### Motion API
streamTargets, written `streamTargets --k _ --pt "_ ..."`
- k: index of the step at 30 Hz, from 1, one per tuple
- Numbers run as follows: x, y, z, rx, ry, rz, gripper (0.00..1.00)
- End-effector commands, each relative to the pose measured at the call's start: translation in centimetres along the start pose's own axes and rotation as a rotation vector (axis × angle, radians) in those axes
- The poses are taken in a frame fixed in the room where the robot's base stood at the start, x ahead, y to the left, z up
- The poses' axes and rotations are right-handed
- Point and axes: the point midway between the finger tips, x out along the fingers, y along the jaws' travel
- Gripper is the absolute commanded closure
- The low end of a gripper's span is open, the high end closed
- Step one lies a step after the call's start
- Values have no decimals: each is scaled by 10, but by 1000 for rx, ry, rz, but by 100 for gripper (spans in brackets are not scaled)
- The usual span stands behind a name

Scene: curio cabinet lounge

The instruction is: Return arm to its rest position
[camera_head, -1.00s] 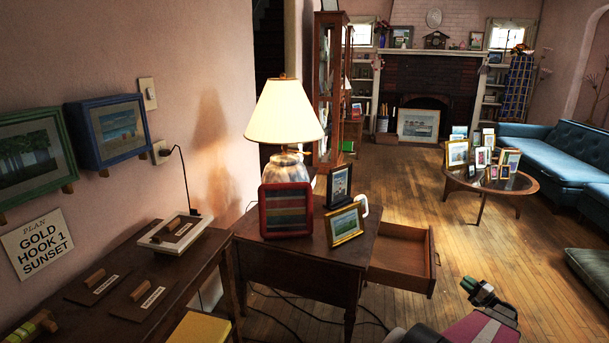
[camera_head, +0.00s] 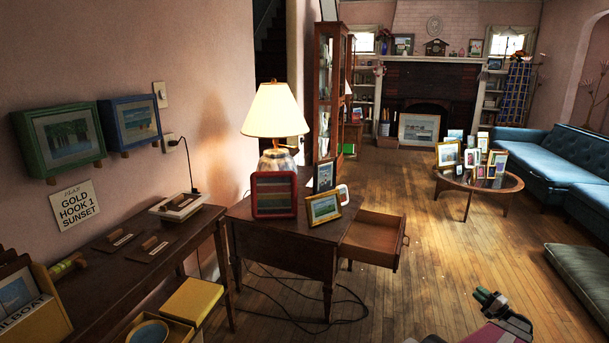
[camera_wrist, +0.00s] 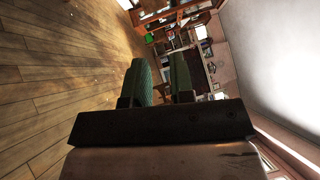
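My gripper (camera_head: 490,297) shows at the lower right of the head view, over the wooden floor and apart from the furniture. Its green fingers (camera_wrist: 163,72) stand apart in the wrist view with nothing between them, so it is open and empty. Only the end part of my arm shows at the bottom edge of the head view; the rest is out of frame.
A side table (camera_head: 275,238) with a lit lamp (camera_head: 275,112) and picture frames has its drawer (camera_head: 372,243) pulled out. A dark wall table (camera_head: 105,277) is at left, a yellow box (camera_head: 192,300) beside it. Cables (camera_head: 335,312) lie on the floor. Open floor (camera_head: 450,265) lies at right.

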Motion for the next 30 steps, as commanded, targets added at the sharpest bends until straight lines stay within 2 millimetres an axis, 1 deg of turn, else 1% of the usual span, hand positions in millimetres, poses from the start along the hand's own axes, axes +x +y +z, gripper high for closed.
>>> streamTargets --k 2,10,14,17,20,23,26,27,29,30 --pt "0 0 0 0 0 0 78" --pt "29 1 28 7 -61 72 78" --pt "47 3 47 10 -101 122 78" --pt "63 4 66 10 -139 170 78" --pt "80 6 88 12 -183 227 78" --pt "100 9 116 8 -237 298 78" --pt "123 11 154 -2 -305 394 78" --pt "133 12 172 -9 -337 440 78" --pt "146 14 200 -22 -386 513 78" --pt "154 16 218 -33 -417 561 78"
